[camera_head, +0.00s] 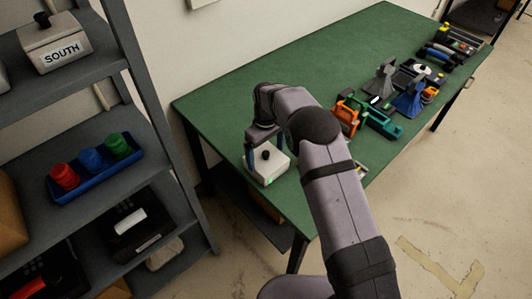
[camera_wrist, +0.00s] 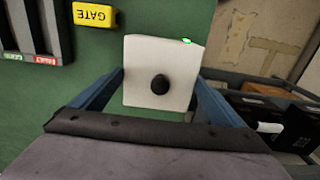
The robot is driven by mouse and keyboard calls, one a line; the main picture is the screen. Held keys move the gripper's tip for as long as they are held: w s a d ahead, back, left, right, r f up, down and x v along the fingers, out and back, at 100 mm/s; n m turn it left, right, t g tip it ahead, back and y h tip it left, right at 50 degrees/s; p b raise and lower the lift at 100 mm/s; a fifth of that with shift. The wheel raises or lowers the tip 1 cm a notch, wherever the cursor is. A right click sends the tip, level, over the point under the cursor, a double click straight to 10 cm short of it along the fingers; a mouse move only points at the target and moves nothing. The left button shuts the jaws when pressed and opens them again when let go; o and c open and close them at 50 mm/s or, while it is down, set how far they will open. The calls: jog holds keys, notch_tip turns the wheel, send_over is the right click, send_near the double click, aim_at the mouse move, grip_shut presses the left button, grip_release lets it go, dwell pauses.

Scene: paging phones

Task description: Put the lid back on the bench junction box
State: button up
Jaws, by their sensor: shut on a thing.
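A pale box with a black knob on its lid stands at the near left end of the green bench. The white square lid (camera_wrist: 140,60) fills the middle of the wrist view, its black knob facing up. A small green light shows at the edge of the junction box (camera_head: 269,180), and also at the lid's upper right corner in the wrist view. My gripper (camera_head: 266,150) has its blue fingers on two opposite sides of the lid, shut on it. The lid looks level and at the box; the seam is too small to tell whether it is fully seated.
A yellow GATE block (camera_wrist: 95,15) and a dark slotted tray (camera_wrist: 35,35) lie on the bench near the lid. Several tools and stands (camera_head: 385,95) crowd the bench's right part. A grey shelf (camera_head: 165,160) on the left holds a SOUTH box (camera_head: 52,38) and a blue tray (camera_head: 98,183).

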dwell(0.3)
jog(key=o, duration=0.8)
jog(key=shift+r, duration=0.1)
jog(key=shift+r+p, duration=2.35)
jog(key=shift+r, duration=1.05)
jog(key=shift+c, duration=0.6)
grip_shut()
jog(key=shift+f+b, duration=1.15)
jog(key=shift+f, duration=0.7)
